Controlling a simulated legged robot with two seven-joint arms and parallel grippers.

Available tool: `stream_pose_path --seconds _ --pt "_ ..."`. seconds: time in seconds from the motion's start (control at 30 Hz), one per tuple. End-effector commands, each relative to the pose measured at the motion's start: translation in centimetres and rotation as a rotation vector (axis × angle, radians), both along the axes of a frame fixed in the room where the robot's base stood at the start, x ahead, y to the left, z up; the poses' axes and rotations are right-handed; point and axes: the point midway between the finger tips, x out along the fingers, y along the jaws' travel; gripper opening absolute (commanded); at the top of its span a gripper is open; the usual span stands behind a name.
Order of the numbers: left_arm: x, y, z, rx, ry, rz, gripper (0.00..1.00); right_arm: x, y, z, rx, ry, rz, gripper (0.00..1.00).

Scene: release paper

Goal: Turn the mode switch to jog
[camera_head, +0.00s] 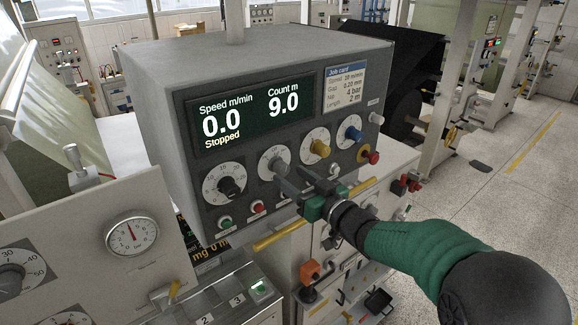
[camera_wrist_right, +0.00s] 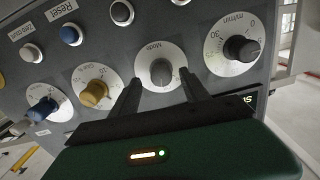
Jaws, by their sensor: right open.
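The mode switch is a grey knob (camera_head: 279,165) on a white round dial, second from the left in the row on the grey control box (camera_head: 165,125). In the right wrist view the knob (camera_wrist_right: 161,72) sits on a dial lettered "Mode", seen upside down. My right gripper (camera_head: 289,175) is open, its two dark fingers pointing at this dial. In the wrist view the fingers are on either side of the knob's lower part; I cannot tell whether they touch it. The dial's position marks are partly hidden or too small to read. My left gripper is not in view.
A black speed knob (camera_head: 229,187), a yellow knob (camera_head: 320,147) and a blue knob (camera_head: 352,133) flank the mode switch. Green (camera_head: 225,222) and red (camera_head: 258,208) buttons lie below. The display (camera_head: 250,116) reads 0.0, 9.0, "Stopped". A yellow bar (camera_head: 280,234) runs below the box.

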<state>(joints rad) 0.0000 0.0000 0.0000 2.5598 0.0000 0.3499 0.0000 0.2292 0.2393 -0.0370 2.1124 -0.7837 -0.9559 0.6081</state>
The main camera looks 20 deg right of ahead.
Motion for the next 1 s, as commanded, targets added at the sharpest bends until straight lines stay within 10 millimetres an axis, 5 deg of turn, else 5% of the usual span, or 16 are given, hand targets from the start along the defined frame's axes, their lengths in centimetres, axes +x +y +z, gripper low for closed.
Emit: stream_pose_path --seconds 0.13,0.43,0.83,1.0 --pt "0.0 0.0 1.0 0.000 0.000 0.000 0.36 1.7 0.6 0.2 -0.001 0.000 0.000 0.54" --pt "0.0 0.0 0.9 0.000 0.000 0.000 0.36 2.1 0.7 0.0 -0.001 -0.001 -0.001 0.54" --pt "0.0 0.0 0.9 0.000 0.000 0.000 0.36 2.1 0.6 0.0 -0.001 -0.001 -0.002 0.02" --pt "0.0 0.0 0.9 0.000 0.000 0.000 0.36 2.1 0.6 0.0 -0.002 -0.001 -0.002 0.00"
